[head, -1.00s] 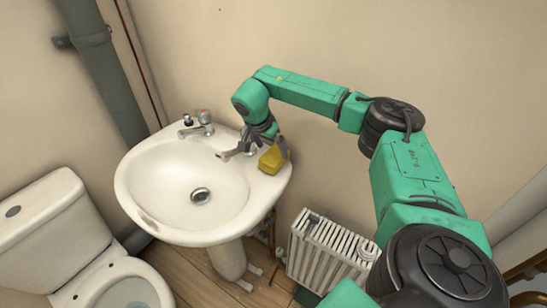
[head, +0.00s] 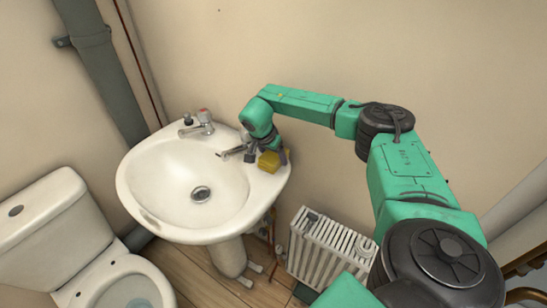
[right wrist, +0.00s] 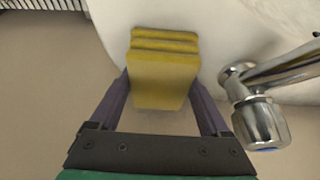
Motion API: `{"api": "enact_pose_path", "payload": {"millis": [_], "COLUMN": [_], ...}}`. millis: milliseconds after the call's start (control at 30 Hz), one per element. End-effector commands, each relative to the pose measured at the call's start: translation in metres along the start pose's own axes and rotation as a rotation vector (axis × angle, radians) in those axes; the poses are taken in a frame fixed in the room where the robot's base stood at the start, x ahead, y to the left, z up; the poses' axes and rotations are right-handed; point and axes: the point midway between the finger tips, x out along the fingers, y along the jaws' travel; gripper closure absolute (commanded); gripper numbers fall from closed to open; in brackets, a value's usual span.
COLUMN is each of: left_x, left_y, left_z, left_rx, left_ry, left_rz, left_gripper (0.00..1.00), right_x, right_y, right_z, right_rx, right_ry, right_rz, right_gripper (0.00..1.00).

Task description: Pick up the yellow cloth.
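The yellow cloth (head: 268,161), a folded, layered block, sits on the white sink's right rim, beside a tap. In the right wrist view, the cloth (right wrist: 163,76) lies between the two fingers of my right gripper (right wrist: 161,82). Narrow gaps show beside its near part; at the fingertips I cannot tell whether they touch it. In the head view, my right gripper (head: 267,150) is low over the rim and partly covers the cloth. It looks open around it. My left gripper is not in view.
The sink (head: 175,188) has a chrome tap (head: 205,122) at the back left and another tap (right wrist: 262,121) close beside my right gripper. A radiator (head: 330,248) stands below right. A toilet (head: 50,225) is at the left.

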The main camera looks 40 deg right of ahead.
Motion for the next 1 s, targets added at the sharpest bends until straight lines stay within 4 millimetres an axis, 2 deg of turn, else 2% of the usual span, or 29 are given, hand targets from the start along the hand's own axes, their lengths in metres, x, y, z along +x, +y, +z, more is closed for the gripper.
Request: {"api": "enact_pose_path", "payload": {"millis": [33, 67, 100, 400, 533, 667, 900, 1000], "left_x": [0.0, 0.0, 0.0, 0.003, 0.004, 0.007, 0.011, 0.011], "left_y": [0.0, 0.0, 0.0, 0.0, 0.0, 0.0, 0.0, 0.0], "left_z": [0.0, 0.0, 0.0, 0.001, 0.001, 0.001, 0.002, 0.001], "left_rx": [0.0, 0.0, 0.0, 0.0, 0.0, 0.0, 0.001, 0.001], "left_ry": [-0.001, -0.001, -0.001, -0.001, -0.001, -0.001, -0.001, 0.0], "left_rz": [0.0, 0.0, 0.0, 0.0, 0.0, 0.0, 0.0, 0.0], "left_gripper": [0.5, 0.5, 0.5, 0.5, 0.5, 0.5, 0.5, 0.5], "right_x": [0.0, 0.0, 0.0, -0.003, -0.021, -0.057, -0.143, -0.167], "right_y": [0.0, 0.0, 0.0, 0.0, 0.0, -0.001, -0.001, -0.001], "right_z": [0.0, 0.0, 0.0, -0.002, -0.009, -0.024, -0.059, -0.069], "right_rx": [0.0, 0.0, 0.0, 0.001, 0.001, 0.002, 0.003, 0.002], "right_ry": [0.0, 0.0, 0.0, 0.001, 0.001, 0.001, 0.001, 0.001], "right_rz": [0.001, 0.001, 0.001, -0.001, -0.002, -0.006, -0.005, -0.004], "right_gripper": [0.61, 0.73, 0.75, 0.75, 0.75, 0.75, 0.75, 0.75]}}
